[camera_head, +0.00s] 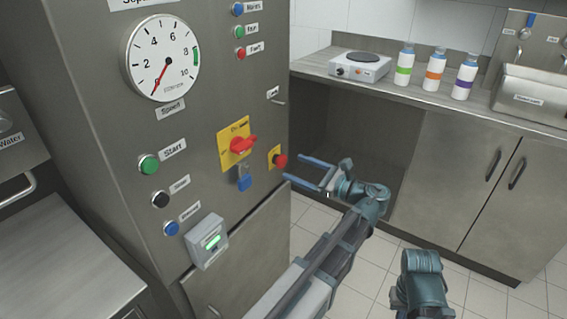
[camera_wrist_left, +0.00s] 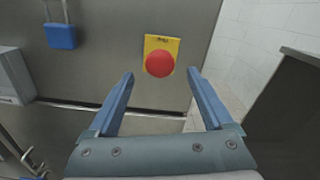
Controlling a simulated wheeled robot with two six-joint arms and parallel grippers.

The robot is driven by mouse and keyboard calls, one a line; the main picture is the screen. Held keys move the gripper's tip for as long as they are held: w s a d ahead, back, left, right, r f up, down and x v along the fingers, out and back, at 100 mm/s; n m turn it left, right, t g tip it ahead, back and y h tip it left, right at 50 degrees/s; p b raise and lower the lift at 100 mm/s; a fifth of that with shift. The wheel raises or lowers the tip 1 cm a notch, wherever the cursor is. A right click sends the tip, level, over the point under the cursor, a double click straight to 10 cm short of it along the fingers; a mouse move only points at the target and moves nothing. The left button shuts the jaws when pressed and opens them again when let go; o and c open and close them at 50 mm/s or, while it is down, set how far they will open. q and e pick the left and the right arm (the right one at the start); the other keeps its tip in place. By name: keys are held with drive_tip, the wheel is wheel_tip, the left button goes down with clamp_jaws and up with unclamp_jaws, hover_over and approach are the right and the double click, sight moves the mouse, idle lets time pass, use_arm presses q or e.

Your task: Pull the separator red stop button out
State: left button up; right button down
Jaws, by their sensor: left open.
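The red stop button (camera_head: 281,161) sits on a yellow plate (camera_head: 272,154) on the front of the steel cabinet, near its right edge. In the left wrist view the red button (camera_wrist_left: 159,63) is a round knob between and just beyond my fingertips. My left gripper (camera_head: 294,169) is open and empty, its two blue fingers pointing at the button, one on each side of its line. In the left wrist view my left gripper (camera_wrist_left: 160,73) shows a clear gap between its fingers. Part of my right arm shows at the bottom right, but its gripper is out of view.
A red rotary switch (camera_head: 242,145) on a yellow plate, with a blue padlock (camera_head: 244,183), is left of the button. A grey box (camera_head: 207,242) juts out lower left. A counter (camera_head: 440,98) with bottles and a hotplate (camera_head: 354,66) stands behind at right.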

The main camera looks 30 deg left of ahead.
sight(284, 163)
use_arm(q)
drive_tip(key=a, duration=0.5)
drive_tip(key=shift+w+a, duration=0.2)
drive_tip(key=shift+a, duration=0.1)
